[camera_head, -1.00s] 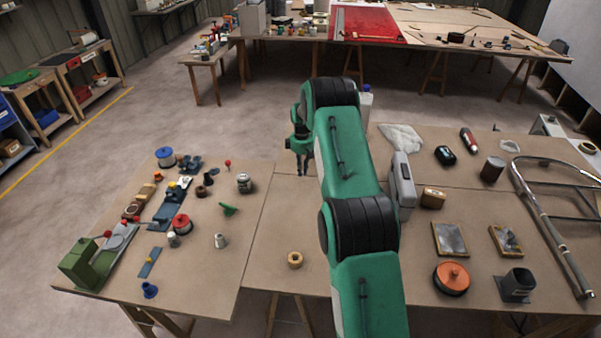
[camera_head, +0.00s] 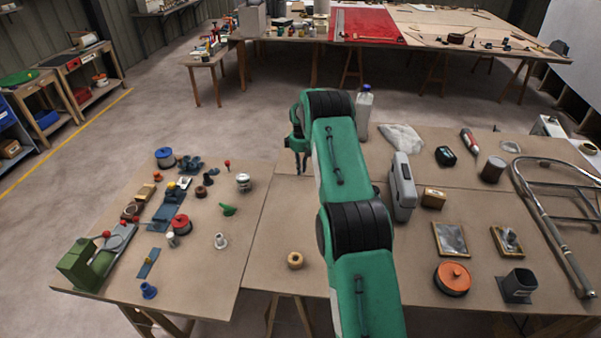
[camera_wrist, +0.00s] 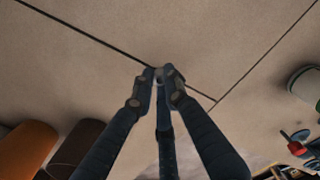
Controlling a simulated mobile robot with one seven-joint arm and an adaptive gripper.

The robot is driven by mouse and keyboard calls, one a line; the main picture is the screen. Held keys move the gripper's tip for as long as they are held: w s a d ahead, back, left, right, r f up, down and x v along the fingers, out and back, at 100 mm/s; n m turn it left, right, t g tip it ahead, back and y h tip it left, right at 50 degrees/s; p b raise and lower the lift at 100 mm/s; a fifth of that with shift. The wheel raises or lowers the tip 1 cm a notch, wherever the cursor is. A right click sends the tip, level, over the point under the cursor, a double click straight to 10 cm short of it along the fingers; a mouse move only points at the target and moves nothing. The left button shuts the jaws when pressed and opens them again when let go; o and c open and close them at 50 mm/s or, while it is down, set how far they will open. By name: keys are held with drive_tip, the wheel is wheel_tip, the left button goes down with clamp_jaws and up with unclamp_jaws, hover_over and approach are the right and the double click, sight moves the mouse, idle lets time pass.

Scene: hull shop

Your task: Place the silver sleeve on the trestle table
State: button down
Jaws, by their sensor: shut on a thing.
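My gripper (camera_head: 301,168) hangs fingers-down over the trestle table (camera_head: 270,225), near the back edge where two table panels meet. In the wrist view the fingertips (camera_wrist: 160,76) are closed together on a small grey, metallic-looking piece, apparently the silver sleeve (camera_wrist: 160,79). The fingers hide most of it, and I cannot make it out in the head view. The bare tabletop (camera_wrist: 120,50) with its dark seams shows beyond the fingertips. I cannot tell whether the sleeve touches the table.
A wooden ring (camera_head: 295,260) lies on the middle panel, which is otherwise largely clear. Spools, a green machine (camera_head: 82,262) and small parts crowd the left panel. A grey case (camera_head: 402,187), a bottle (camera_head: 364,110) and an orange-topped tin (camera_head: 453,278) stand right of my gripper.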

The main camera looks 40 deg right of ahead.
drive_tip(key=shift+f, duration=1)
drive_tip(key=shift+f, duration=0.1)
drive_tip(key=c, duration=1.7)
unclamp_jaws()
drive_tip(key=shift+f, duration=0.1)
drive_tip(key=shift+c, duration=0.2)
drive_tip(key=shift+r, duration=0.2)
wheel_tip(320, 180, up, 12)
drive_tip(key=p, duration=0.1)
drive_tip(key=shift+p, duration=0.4)
